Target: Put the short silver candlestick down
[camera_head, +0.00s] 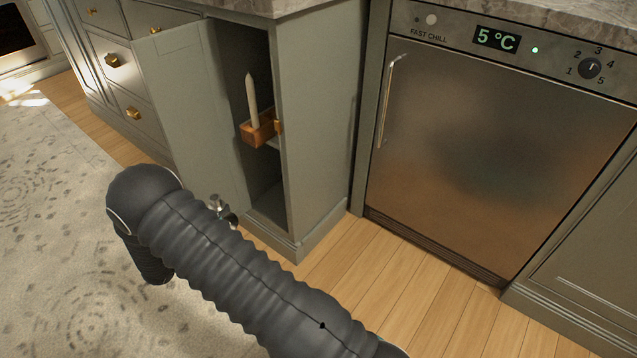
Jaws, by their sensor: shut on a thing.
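The short silver candlestick (215,203) shows as a small shiny piece just beyond my arm, in front of the open cabinet. My gripper (229,216) is mostly hidden behind my dark ribbed arm; only a small dark part of it shows beside the candlestick. It is shut on the candlestick, which is held low in front of the cabinet. The candlestick's lower part is hidden, so I cannot tell how near the floor it is.
The narrow green cabinet (320,130) stands open. On its inner shelf is a wooden box (258,135) with a pale candle (252,100) upright in it. A steel fridge (490,150) stands to the right. Wooden floor (400,290) and a patterned rug (50,230) are clear.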

